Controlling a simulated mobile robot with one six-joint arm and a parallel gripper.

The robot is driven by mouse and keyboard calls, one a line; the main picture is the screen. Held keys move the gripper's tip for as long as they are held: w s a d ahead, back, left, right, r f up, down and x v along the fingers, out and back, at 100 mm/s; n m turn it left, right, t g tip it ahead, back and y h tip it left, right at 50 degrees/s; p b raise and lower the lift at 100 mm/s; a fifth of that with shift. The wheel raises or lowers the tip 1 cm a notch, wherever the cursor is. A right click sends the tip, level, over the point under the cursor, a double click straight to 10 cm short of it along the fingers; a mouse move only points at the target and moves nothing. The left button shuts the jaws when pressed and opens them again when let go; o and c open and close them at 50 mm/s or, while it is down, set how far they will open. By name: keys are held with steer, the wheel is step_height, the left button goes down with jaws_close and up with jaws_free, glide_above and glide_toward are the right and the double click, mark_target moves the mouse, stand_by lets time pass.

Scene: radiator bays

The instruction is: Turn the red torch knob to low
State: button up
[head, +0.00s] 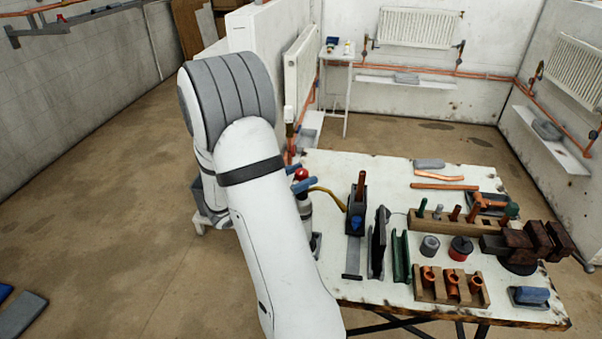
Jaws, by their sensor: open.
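The torch stands at the left edge of the workbench, its body (306,208) partly hidden behind my arm. Its red knob (301,174) is on top, and a curved yellowish tube (331,195) runs off to the right. My gripper (298,178) is mostly hidden behind my white arm. Two blue fingertips show beside the red knob, one on its far side and one on its near side, apart from each other. I cannot tell whether they touch the knob. The knob's setting is too small to read.
The workbench (385,292) holds a vise (528,243), a wooden rack of tools (450,222), a block with copper fittings (451,290) and copper pipes. Radiators (418,27) and a small white stand (337,85) are behind. Open floor lies at left.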

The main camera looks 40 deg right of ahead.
steer(key=shift+d, duration=0.4)
steer(key=shift+c, duration=0.4)
